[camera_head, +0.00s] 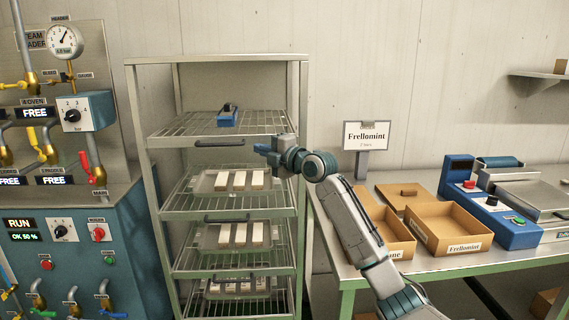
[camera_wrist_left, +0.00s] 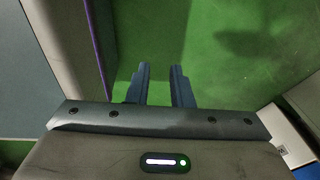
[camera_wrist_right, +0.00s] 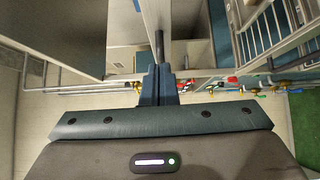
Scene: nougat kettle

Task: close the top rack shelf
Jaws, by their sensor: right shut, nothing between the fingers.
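The top rack shelf (camera_head: 180,128) is a wire shelf in the grey-green rack (camera_head: 138,120), with a dark handle (camera_head: 217,143) on its front edge. Its front edge looks roughly in line with the rack posts; I cannot tell exactly how far in it sits. My right gripper (camera_head: 262,149) is shut and empty, just below the right part of that front edge; contact is unclear. In the right wrist view its fingers (camera_wrist_right: 157,84) are together, with a dark bar beyond their tips. My left gripper (camera_wrist_left: 161,84) is open and empty over green floor, outside the head view.
A small blue device (camera_head: 228,117) sits on the top shelf. Lower shelves hold trays (camera_head: 205,182) of pale bars. A teal machine (camera_head: 110,240) stands left of the rack. A table (camera_head: 420,263) with cardboard boxes (camera_head: 450,229) stands right, under my right arm.

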